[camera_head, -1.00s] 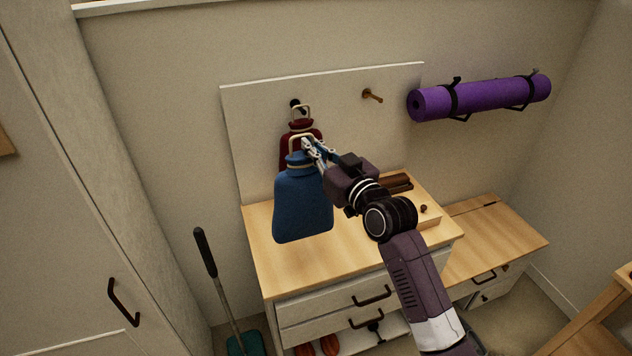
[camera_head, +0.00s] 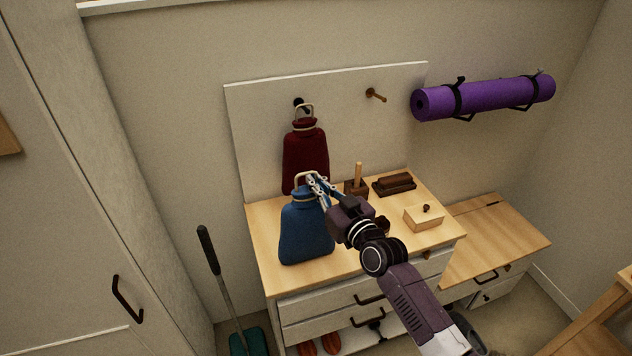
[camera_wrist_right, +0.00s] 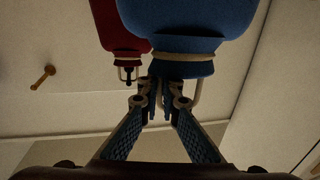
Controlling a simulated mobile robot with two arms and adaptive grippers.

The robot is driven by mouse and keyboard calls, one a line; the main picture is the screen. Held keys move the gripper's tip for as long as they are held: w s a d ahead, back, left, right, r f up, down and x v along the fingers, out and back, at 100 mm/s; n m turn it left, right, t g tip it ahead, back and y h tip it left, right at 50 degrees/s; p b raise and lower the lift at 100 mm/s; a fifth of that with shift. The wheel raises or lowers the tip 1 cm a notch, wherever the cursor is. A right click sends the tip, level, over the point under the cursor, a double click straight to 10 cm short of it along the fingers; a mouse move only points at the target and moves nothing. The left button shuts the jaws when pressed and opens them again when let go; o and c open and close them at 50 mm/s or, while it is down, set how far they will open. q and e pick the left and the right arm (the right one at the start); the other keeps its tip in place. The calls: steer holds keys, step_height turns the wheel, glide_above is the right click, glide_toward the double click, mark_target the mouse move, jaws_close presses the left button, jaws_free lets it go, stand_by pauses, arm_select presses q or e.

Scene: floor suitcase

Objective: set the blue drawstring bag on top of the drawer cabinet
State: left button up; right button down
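The blue drawstring bag (camera_head: 306,230) is upright over the left part of the drawer cabinet top (camera_head: 268,238); I cannot tell whether its bottom touches the wood. My right gripper (camera_head: 312,179) is shut on the cord loop at the bag's neck. In the right wrist view the gripper (camera_wrist_right: 160,92) has its fingertips closed at the loop, and the blue bag (camera_wrist_right: 185,25) fills the top middle. The left gripper is not in view.
A dark red bag (camera_head: 305,158) hangs from a peg on the white board behind. A bare peg (camera_head: 375,95) is to its right. A purple mat (camera_head: 482,97) is on the wall.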

steer(key=c, duration=2.6)
jaws_free()
steer(key=shift+f, duration=0.1)
steer(key=o, duration=0.4)
steer(key=shift+o, duration=0.2)
steer(key=shift+r, duration=0.3)
steer(key=b+v, duration=0.2)
steer(key=v, duration=1)
steer(key=shift+f, duration=0.1)
